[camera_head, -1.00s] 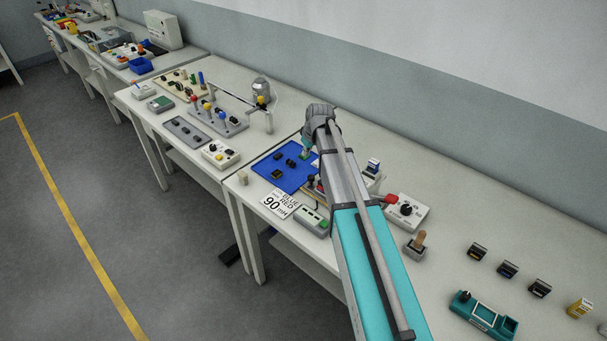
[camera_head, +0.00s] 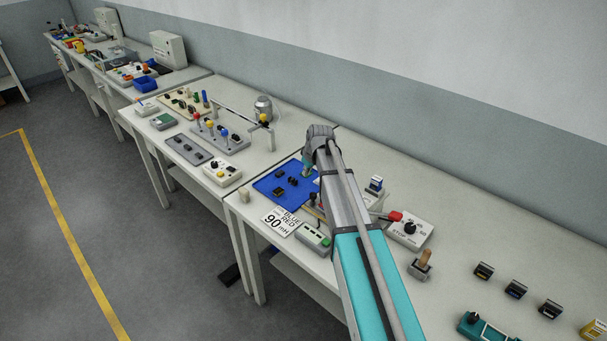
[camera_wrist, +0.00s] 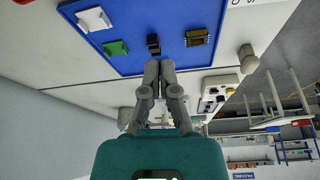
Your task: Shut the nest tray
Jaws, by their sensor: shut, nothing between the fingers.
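My gripper shows in the wrist view (camera_wrist: 159,68) with its two grey fingers together and nothing between them. Its tips point towards a small black part (camera_wrist: 153,43) near the edge of a flat blue tray (camera_wrist: 172,62). In the head view the blue tray (camera_head: 270,187) lies on the near bench, and my arm covers its right end. Small dark parts lie on it. A green piece (camera_wrist: 116,48) and a white piece (camera_wrist: 94,19) also lie on it in the wrist view. I cannot tell which thing is the nest tray; my arm may hide it.
A card reading 90 (camera_head: 279,221) and a grey-green box (camera_head: 313,238) lie in front of the blue tray. Right of my arm are a white box with a black knob (camera_head: 409,230) and a joystick (camera_head: 421,264). Several small connectors (camera_head: 516,289) stand farther right.

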